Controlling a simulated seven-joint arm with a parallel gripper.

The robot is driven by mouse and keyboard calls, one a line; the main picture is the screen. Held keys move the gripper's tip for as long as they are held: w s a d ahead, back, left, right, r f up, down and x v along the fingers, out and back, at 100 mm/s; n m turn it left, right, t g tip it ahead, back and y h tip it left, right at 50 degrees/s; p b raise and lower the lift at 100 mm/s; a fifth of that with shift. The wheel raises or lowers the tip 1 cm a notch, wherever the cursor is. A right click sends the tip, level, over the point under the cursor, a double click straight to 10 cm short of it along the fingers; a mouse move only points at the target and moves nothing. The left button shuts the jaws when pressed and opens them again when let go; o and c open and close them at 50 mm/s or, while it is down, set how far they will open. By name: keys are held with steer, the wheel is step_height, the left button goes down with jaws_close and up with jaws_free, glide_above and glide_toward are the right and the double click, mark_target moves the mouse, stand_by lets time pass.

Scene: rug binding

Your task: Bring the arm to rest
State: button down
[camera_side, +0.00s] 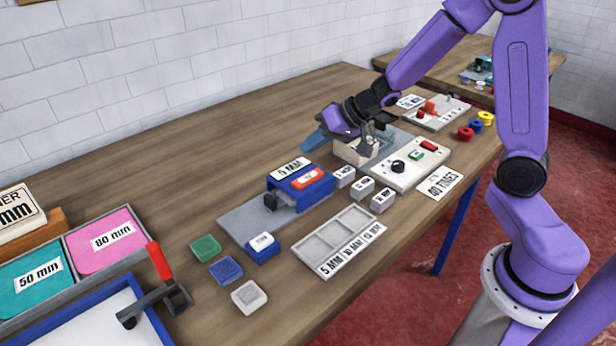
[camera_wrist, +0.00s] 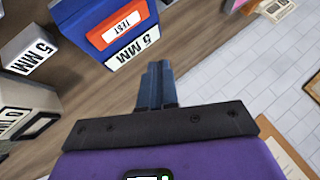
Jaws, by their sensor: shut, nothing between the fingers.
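My gripper (camera_wrist: 158,85) shows in the wrist view with its two fingers shut together and nothing between them. In the side view my gripper (camera_side: 313,143) is held above the wooden table (camera_side: 175,165), just behind the blue 5 MM device (camera_side: 302,187) and to the left of a beige machine (camera_side: 362,150). The fingers are apart from both as far as I can see. The purple arm reaches over the table from the right. In the wrist view the blue device (camera_wrist: 97,25) with its red TEST label lies beyond the fingers.
Small white blocks (camera_side: 363,187), a three-slot tray (camera_side: 341,240) and a control panel (camera_side: 404,165) stand near the front edge. Green, blue and white blocks (camera_side: 249,296) lie front left. A red-handled lever (camera_side: 158,262) stands by a blue-rimmed tray. The table's back left is clear.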

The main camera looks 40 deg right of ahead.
steer(key=shift+s+a, duration=0.1)
stand_by(0.3)
steer(key=s+r+n+g+h, duration=0.1)
steer(key=s+n, duration=0.6)
steer(key=s, duration=0.9)
steer(key=s+r+n+g+h, duration=0.1)
steer(key=s+n+g+h, duration=0.3)
steer(key=s, duration=1.2)
steer(key=n+g, duration=0.2)
steer(key=n, duration=0.1)
steer(key=shift+r, duration=0.2)
